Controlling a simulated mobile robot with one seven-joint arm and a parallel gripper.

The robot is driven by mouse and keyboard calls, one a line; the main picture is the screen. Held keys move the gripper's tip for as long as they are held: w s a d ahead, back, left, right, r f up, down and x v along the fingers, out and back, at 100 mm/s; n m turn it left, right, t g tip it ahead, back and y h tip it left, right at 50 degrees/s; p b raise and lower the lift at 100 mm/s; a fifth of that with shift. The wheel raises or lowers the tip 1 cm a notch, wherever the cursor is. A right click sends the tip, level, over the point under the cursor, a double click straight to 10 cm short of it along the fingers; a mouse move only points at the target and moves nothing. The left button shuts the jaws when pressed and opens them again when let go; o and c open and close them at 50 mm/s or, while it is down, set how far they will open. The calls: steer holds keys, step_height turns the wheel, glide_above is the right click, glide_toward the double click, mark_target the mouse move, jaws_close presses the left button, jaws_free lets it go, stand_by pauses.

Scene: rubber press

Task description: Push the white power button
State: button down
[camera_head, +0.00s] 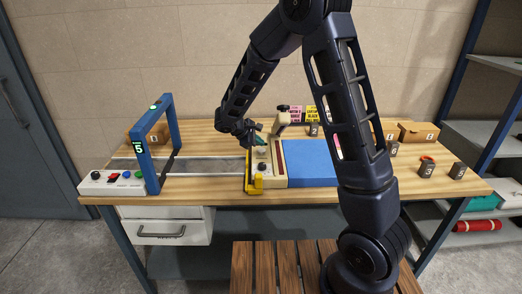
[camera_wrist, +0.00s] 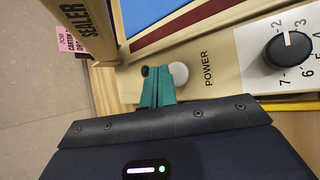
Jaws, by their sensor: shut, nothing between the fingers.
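The white power button (camera_wrist: 179,73) is a small round button on the cream panel of the sealer (camera_wrist: 222,70), beside the printed word POWER. In the wrist view my gripper (camera_wrist: 157,80) has its teal fingers closed together, with their tips just left of the button and partly beside it. I cannot tell if they touch it. In the head view my gripper (camera_head: 260,141) hangs over the far end of the sealer's panel (camera_head: 264,178). The button is too small to make out surely there.
A black numbered dial (camera_wrist: 288,49) sits right of the button. A dark green round part (camera_wrist: 145,71) shows left of the fingers. A blue mat (camera_head: 310,163) lies right of the sealer. A blue frame (camera_head: 148,150) with a white control box (camera_head: 112,183) stands left. Cardboard boxes (camera_head: 417,132) stand right.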

mark_target(259, 150)
steer(key=shift+f, duration=0.1)
stand_by(0.6)
steer(key=shift+f, duration=0.35)
steer(key=shift+f, duration=0.7)
stand_by(1.0)
steer(key=shift+r, duration=1.15)
steer(key=shift+r, duration=3)
